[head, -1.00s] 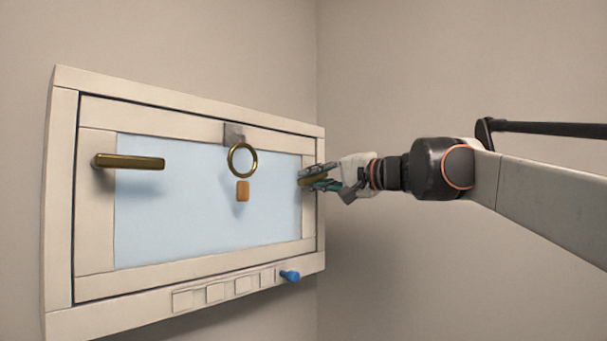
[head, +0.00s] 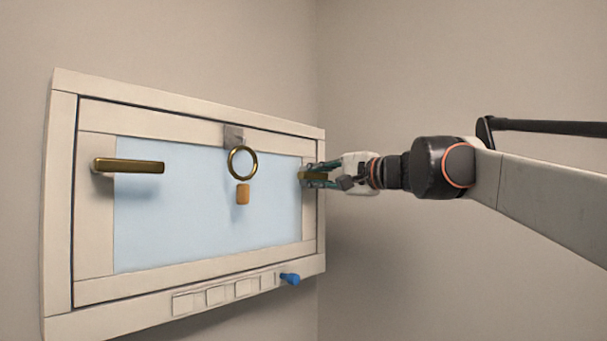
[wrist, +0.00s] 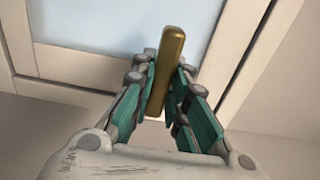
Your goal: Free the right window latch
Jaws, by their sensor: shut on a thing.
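The right window latch is a brass bar handle (head: 314,175) on the right side of the window frame. In the wrist view the brass bar (wrist: 167,70) stands between the two teal-padded fingers. My gripper (head: 312,174) is shut on this latch; its fingers partly hide the latch in the head view. The left latch (head: 128,166) is a similar brass bar, lying level on the left side of the frame. The window sash (head: 180,122) sits within its cream outer frame, around a pale blue pane.
A brass ring (head: 242,162) hangs from a grey bracket (head: 234,136) at the top middle, with a small orange block (head: 243,194) below it. A blue knob (head: 290,279) and several square plates line the lower sill. A wall stands close behind my arm.

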